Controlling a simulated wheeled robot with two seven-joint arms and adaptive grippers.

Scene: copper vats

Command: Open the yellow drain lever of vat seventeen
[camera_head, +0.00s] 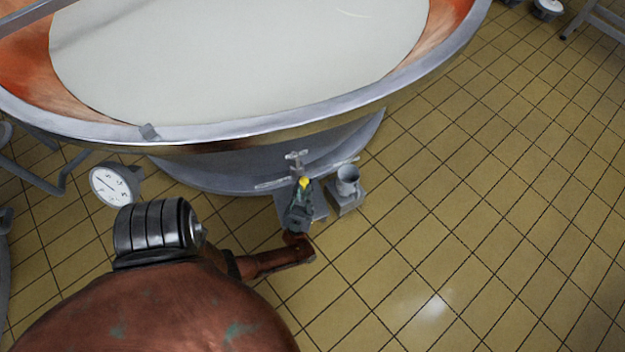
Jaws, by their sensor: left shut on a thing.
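The copper vat (265,130), filled with pale liquid (240,60), stands at the top of the head view. No vat number can be read. Below its rim is a grey drain fitting (296,160) with a small cross-shaped top. The yellow lever (304,183) shows as a small yellow spot just below that fitting. My left gripper (302,193) reaches up from the bottom left and is shut on the yellow lever, hiding most of it. My right gripper is not in view.
A white round dial (112,185) hangs left of the drain. A grey cup-like part (347,180) on a small block stands just right of my gripper. Yellow tiled floor (470,220) is clear to the right. A metal frame (600,20) stands at the top right.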

